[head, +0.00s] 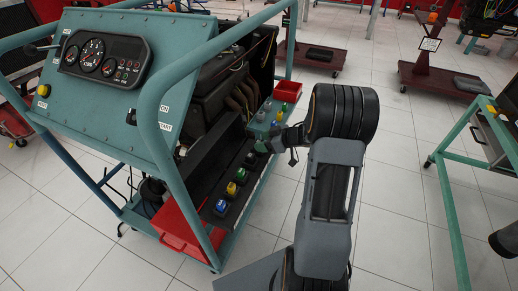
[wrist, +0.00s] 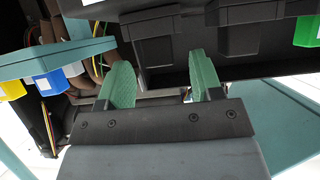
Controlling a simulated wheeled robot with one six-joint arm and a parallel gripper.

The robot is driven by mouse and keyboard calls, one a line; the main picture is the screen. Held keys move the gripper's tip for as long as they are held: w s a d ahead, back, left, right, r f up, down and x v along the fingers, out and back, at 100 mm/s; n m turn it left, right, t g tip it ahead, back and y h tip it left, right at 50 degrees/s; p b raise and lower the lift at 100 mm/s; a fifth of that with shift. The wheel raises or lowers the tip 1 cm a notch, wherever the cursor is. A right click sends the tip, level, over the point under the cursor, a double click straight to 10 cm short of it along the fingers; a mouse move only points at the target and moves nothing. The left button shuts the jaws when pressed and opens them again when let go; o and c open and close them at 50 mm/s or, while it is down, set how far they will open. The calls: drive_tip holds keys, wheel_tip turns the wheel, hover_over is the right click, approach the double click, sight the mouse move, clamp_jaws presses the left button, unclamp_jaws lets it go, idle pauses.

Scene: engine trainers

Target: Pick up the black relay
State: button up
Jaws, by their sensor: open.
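A row of relays sits on a dark ledge along the side of the teal engine stand, and black relays (head: 251,159) stand beyond the green one. In the wrist view one black relay (wrist: 155,42) is above and ahead of the gap between my fingers, and another black block (wrist: 245,35) is to its right. I cannot tell which of them is the task's relay. My gripper (wrist: 163,72) is open, its two green fingers apart with nothing between them. In the head view my gripper (head: 279,145) is beside the far end of the ledge, partly hidden by my wrist.
Green (head: 241,175), yellow (head: 232,189) and blue (head: 220,206) relays share the ledge. A teal panel with coloured relays (head: 268,115) lies beyond. The teal frame's tubes (head: 172,82) and a red tray (head: 180,225) are close.

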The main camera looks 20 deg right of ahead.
drive_tip(key=shift+w+a+f, duration=0.15)
drive_tip(key=shift+w+a, duration=0.1)
drive_tip(key=shift+w, duration=0.1)
drive_tip(key=shift+c, duration=0.3)
drive_tip(key=c, duration=0.9)
